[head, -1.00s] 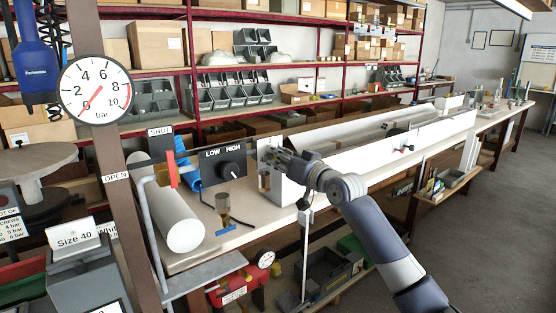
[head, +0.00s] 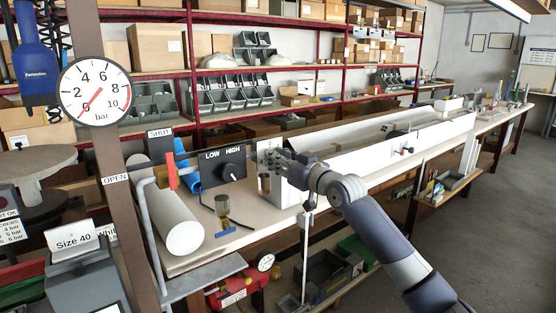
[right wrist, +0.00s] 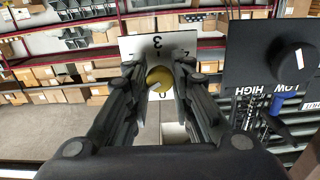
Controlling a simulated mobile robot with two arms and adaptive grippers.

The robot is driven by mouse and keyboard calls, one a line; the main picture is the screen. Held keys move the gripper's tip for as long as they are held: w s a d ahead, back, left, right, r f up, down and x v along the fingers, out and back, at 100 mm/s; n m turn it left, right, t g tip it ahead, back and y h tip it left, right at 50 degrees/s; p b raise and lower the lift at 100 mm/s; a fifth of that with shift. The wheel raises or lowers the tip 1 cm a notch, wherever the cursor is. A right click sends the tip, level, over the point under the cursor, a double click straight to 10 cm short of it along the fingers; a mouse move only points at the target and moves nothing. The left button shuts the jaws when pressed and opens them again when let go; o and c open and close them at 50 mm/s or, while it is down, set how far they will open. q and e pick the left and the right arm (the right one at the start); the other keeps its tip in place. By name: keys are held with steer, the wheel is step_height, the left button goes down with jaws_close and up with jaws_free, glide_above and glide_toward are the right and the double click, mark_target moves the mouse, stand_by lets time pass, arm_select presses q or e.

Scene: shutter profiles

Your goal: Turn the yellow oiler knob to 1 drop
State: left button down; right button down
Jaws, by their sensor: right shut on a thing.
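The yellow oiler knob (right wrist: 160,79) sits in front of a white dial plate (right wrist: 133,47) in the right wrist view, which shows the scene upside down. A 3 is readable above the knob and a 0 below it. A pale mark on the knob slants toward the lower left of that picture. My right gripper (right wrist: 160,88) has its fingers on both sides of the knob and is shut on it. In the head view my right gripper (head: 277,162) is at the white plate (head: 268,148) and hides the knob. My left gripper is out of view.
A black LOW/HIGH panel (head: 222,166) with a round knob stands just left of the plate. A white roll (head: 175,215) and a pressure gauge (head: 95,91) are further left.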

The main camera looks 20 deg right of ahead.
steer(key=c, duration=1.4)
jaws_free()
steer(key=shift+f, duration=0.25)
steer(key=shift+r, duration=0.1)
steer(key=v, duration=1.2)
